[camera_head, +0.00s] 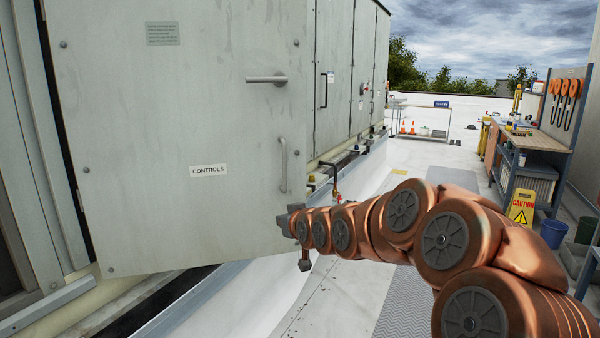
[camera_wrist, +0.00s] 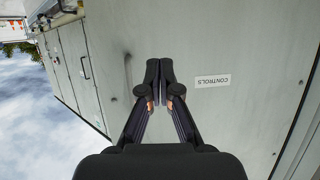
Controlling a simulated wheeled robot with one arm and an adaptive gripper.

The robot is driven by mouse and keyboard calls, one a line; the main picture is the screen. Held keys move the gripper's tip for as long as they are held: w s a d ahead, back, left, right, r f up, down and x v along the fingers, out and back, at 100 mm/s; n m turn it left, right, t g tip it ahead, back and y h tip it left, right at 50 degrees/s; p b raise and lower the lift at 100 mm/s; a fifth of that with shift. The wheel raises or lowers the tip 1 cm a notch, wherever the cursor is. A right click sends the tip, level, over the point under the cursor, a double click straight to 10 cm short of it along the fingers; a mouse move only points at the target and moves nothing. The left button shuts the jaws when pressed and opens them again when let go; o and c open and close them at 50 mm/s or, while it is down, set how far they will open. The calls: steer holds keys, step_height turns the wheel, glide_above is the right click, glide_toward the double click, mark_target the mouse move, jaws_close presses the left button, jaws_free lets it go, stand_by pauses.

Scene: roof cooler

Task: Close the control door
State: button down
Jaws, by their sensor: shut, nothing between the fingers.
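The control door (camera_head: 150,120) is a large grey, weathered panel with a "CONTROLS" label (camera_head: 208,170). A lever handle (camera_head: 268,79) and an upright pull handle (camera_head: 283,165) are near its right side. A dark gap shows along its left edge, and its lower edge hangs over a dark space. My gripper (camera_head: 296,224) is at the door's lower right. In the wrist view, which is upside down, my gripper (camera_wrist: 159,72) has its fingers together and empty, in front of the door face (camera_wrist: 240,110) beside the label. I cannot tell whether the tips touch it.
More grey cabinet panels (camera_head: 335,75) recede behind the door, with pipes and valves (camera_head: 340,165) below. A workbench (camera_head: 535,140), a yellow caution sign (camera_head: 521,206) and a blue bucket (camera_head: 554,233) stand at the right. The pale roof walkway (camera_head: 335,295) beside the unit is clear.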

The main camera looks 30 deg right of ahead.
steer(key=w+d+r+m+t+h, duration=0.1)
steer(key=d+r+t+h, duration=0.15)
steer(key=d, duration=0.35)
steer(key=w+d+r+t+h, duration=0.1)
steer(key=w+d+r, duration=0.1)
steer(key=d+r, duration=0.25)
steer(key=p, duration=0.4)
glide_toward(297, 168)
steer(key=shift+y, duration=0.25)
steer(key=x, duration=0.4)
steer(key=shift+w+d+r, duration=0.15)
steer(key=shift+w+d, duration=0.25)
steer(key=shift+w, duration=0.45)
steer(key=shift+w+d+p, duration=0.15)
steer(key=shift+w+p, duration=0.15)
steer(key=shift+w, duration=0.3)
steer(key=shift+w, duration=0.1)
